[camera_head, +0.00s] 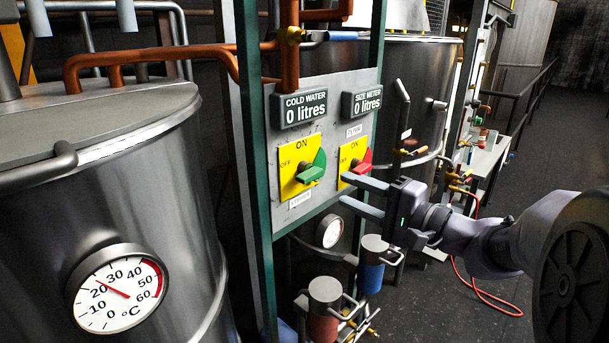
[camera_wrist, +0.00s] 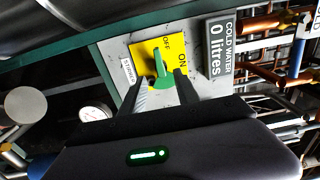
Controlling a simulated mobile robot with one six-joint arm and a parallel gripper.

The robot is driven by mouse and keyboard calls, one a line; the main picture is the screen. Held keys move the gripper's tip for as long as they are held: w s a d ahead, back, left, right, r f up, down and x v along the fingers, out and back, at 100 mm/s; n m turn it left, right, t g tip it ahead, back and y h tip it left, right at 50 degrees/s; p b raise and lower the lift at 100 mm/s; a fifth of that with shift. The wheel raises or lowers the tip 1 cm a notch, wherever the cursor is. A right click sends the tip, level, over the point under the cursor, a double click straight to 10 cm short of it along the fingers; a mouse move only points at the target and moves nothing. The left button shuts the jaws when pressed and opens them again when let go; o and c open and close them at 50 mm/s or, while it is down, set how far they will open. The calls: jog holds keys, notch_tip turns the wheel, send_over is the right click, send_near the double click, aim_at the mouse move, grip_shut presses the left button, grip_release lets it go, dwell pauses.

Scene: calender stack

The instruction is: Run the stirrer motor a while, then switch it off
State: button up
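The stirrer switch is a yellow plate (camera_head: 287,184) with a green knob (camera_head: 313,170) on the grey panel. It also shows in the wrist view as a yellow plate (camera_wrist: 148,50) with the green knob (camera_wrist: 160,66). OFF is at the plate's left and ON at its top; the knob's grip lies about level, toward OFF. The small label by the plate seems to read STIRRER in the wrist view. My gripper (camera_head: 343,188) is open and empty, out in front of the panel to the right. In the wrist view its fingers (camera_wrist: 163,90) point at the green knob, apart from it.
A second yellow switch (camera_head: 345,158) with a red knob (camera_head: 363,162) sits close at right. COLD WATER (camera_head: 305,108) and SIZE METER (camera_head: 367,101) displays read 0 litres. A green post (camera_head: 253,150) and a large tank (camera_head: 150,210) with a thermometer dial (camera_head: 117,290) stand left.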

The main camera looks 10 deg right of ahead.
aim_at(315, 177)
jog(key=b+x, duration=0.1)
jog(key=x, duration=0.9)
jog(key=shift+w+a, duration=0.2)
jog(key=shift+w, duration=0.15)
grip_shut()
